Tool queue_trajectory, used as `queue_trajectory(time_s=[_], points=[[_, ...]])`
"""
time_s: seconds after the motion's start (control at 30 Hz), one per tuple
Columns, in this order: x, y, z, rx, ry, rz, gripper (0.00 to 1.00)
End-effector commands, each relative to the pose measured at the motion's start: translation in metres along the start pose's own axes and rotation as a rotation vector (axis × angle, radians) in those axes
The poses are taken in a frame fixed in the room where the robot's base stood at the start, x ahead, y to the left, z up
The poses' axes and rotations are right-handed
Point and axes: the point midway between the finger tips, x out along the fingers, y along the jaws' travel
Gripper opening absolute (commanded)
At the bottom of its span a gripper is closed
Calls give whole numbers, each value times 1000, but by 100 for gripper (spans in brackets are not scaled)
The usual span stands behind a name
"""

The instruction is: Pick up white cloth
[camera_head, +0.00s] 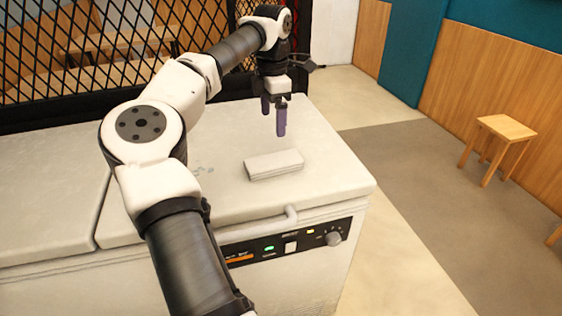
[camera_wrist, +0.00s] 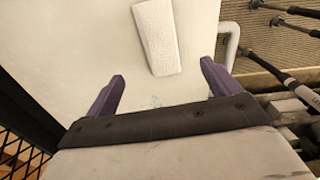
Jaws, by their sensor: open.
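The white cloth (camera_head: 274,165) is a folded, flat rectangular block lying on the white lid of a chest freezer in the head view. In the wrist view the white cloth (camera_wrist: 158,37) lies at the top, beyond the fingertips. My gripper (camera_head: 274,117) is above the lid, behind the cloth and apart from it. In the wrist view my gripper (camera_wrist: 162,82) shows two purple fingers spread wide with nothing between them. Nothing hides the cloth.
The chest freezer (camera_head: 345,184) has a front handle (camera_head: 262,226) and a control panel. A black mesh screen (camera_head: 60,50) stands behind it. A wooden stool (camera_head: 507,127) is on the floor at right. The lid around the cloth is mostly clear.

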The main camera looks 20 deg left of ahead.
Motion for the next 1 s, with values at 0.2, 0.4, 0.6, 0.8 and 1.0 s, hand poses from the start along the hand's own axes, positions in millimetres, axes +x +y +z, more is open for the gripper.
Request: queue_trajectory(time_s=[0.2, 0.4, 0.6, 0.8, 1.0], points=[[45, -1, 1, 4, -3, -6, 89], [71, -1, 2, 4, -5, -4, 89], [85, -1, 2, 4, -6, -5, 89], [115, 1, 1, 4, -7, -5, 89], [127, 1, 1, 4, -8, -2, 89]])
